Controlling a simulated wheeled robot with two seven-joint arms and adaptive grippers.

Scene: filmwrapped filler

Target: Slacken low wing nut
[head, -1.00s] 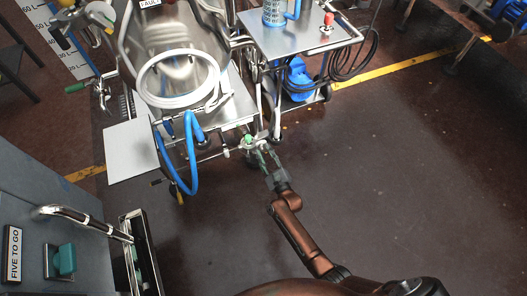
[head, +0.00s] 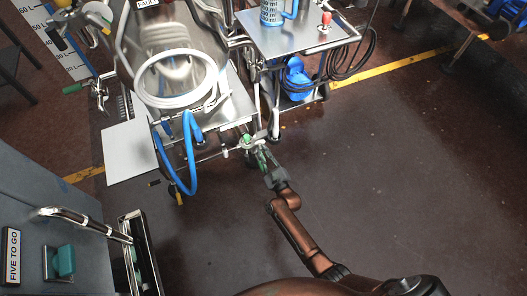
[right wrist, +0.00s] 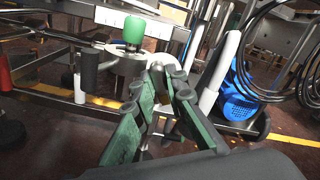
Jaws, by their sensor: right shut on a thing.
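My right gripper (head: 258,151) reaches the low front fitting of the steel machine, beside a small green knob (head: 248,138). In the right wrist view, its green-padded fingers (right wrist: 164,76) come together at their tips beside a steel clamp fitting (right wrist: 128,66), below and right of the green knob (right wrist: 133,30). The gripper is shut on a small part there, which I take as the low wing nut. The fingertips hide nearly all of it, so its shape and angle cannot be told. My left gripper is not in view.
A blue hose (head: 191,165) loops down left of the fitting. A steel side cart (head: 290,38) with black cable coils and a blue item (head: 297,80) stands to the right. A grey cabinet (head: 60,215) is at lower left. The floor at right is clear.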

